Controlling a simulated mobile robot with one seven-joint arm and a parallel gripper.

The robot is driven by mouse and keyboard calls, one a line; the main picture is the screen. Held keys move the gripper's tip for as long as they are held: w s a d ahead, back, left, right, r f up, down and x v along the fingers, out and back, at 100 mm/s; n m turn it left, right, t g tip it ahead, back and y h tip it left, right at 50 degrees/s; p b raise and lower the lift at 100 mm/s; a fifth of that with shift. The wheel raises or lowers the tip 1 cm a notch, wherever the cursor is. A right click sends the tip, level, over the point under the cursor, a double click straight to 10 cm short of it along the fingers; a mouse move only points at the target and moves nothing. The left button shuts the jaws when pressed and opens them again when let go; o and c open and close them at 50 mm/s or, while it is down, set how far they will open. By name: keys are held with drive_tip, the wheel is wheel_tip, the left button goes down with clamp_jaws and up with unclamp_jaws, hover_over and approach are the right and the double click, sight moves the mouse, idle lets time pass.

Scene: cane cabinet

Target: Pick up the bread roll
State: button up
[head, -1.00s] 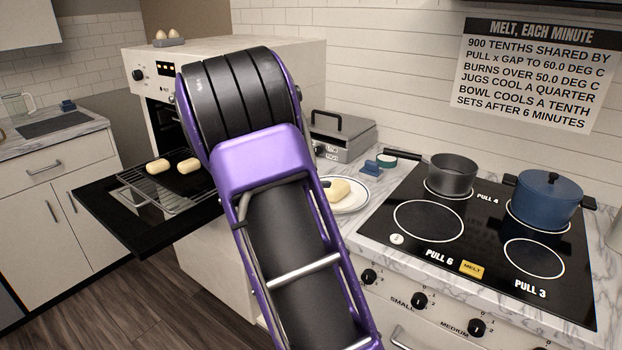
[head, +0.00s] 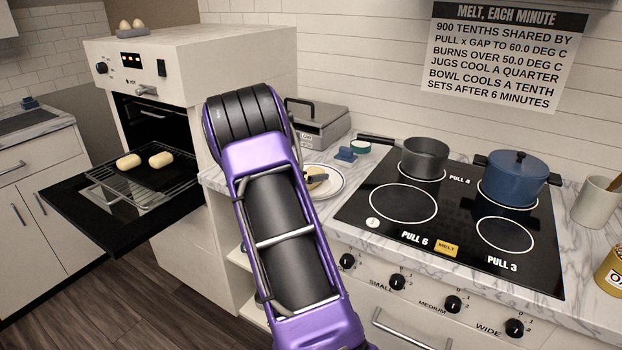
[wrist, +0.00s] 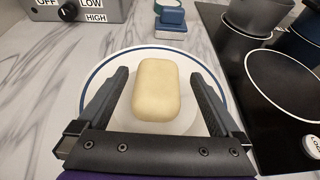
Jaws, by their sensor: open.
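A pale oblong bread roll (wrist: 157,90) lies on a white plate with a blue rim (wrist: 88,82) in the wrist view. My gripper (wrist: 160,75) is open, with one finger on each side of the roll. Small gaps show between the fingers and the roll. In the head view, the plate (head: 335,187) stands on the counter left of the hob, and the roll on it (head: 318,173) is partly hidden by my arm and gripper. Two more rolls, one on the left (head: 128,161) and one on the right (head: 161,159), lie on the open oven's rack.
A black hob (head: 380,225) is right of the plate, with a grey saucepan (head: 424,158) and a blue lidded pot (head: 517,178). A grey appliance (head: 318,122) and small blue object (head: 346,154) stand behind the plate. The oven door (head: 75,215) hangs open at left.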

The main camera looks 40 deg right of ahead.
sight(316, 171)
drive_tip(key=x, duration=0.4)
drive_tip(key=shift+w+d, duration=0.2)
drive_tip(key=shift+c, duration=0.2)
drive_tip(key=c, duration=1.2)
drive_tip(key=shift+c, duration=0.2)
